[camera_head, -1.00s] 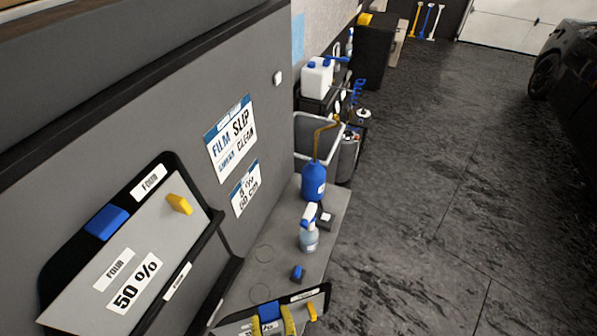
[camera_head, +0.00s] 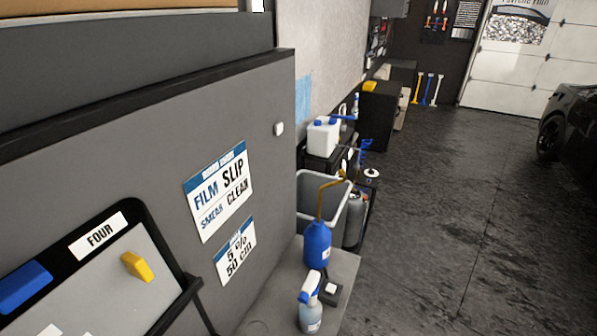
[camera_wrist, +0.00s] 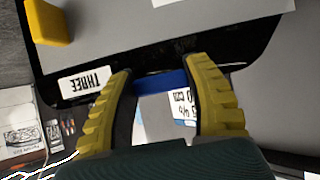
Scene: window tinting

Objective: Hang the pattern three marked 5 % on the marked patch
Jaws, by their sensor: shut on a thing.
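In the wrist view my gripper (camera_wrist: 158,74) has its yellow fingers on either side of the blue handle (camera_wrist: 160,83) of a dark-edged grey pattern board. A white label on this pattern (camera_wrist: 145,32) reads THREE, upside down. The board fills the top of that view; its percent marking is not readable. A light blue patch (camera_head: 303,98) is on the wall in the head view; I cannot tell whether it is the marked patch. A wall sign (camera_head: 238,252) reads 5 %, 50 cm. My gripper and the held pattern are out of the head view.
Pattern FOUR (camera_head: 92,270) hangs at lower left with a blue handle and yellow tab. A spray bottle (camera_head: 310,306), a blue bottle (camera_head: 317,243) and a grey bin (camera_head: 320,196) stand along the wall. The floor (camera_head: 430,230) at right is clear up to a dark car (camera_head: 568,128).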

